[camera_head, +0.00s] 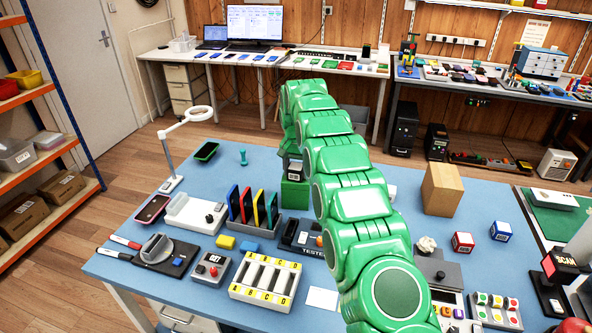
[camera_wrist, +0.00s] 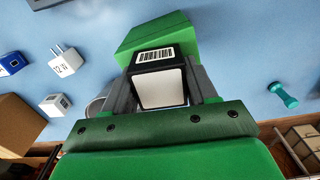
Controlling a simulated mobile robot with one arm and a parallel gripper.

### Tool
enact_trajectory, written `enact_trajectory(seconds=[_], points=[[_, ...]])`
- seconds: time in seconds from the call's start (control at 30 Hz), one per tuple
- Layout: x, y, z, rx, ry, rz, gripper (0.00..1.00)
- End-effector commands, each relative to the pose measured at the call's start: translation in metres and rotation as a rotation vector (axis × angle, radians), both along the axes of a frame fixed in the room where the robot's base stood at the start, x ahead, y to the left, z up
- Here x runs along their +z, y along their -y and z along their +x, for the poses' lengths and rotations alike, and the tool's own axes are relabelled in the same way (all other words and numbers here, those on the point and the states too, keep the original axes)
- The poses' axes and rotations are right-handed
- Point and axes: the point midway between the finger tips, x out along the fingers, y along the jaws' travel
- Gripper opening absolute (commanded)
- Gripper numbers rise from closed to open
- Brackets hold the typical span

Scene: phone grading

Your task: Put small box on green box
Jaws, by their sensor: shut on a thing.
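The small box (camera_wrist: 160,78) is black with a white face and a barcode label. My gripper (camera_wrist: 162,74) is shut on it, one grey finger on each side in the wrist view. The green box (camera_wrist: 155,33) lies just beyond the small box in that view. In the head view the green box (camera_head: 294,195) stands on the blue table, and the dark small box (camera_head: 292,168) shows right above it. I cannot tell whether the two touch.
A rack of coloured phones (camera_head: 252,208) stands close to the left of the green box. A black tester (camera_head: 300,238) lies in front. A cardboard box (camera_head: 441,190) stands to the right. A teal dumbbell-shaped piece (camera_head: 243,157) is behind left, with free blue table around it.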

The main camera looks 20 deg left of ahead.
Motion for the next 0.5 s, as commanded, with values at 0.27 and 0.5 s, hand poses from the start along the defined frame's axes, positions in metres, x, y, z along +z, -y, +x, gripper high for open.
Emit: enact_trajectory(seconds=[0.27,0.5], points=[[-0.0025,0.0002,-0.0002,0.000,-0.001,-0.001,0.77],[-0.0027,0.0001,-0.0002,0.000,-0.001,-0.001,0.83]])
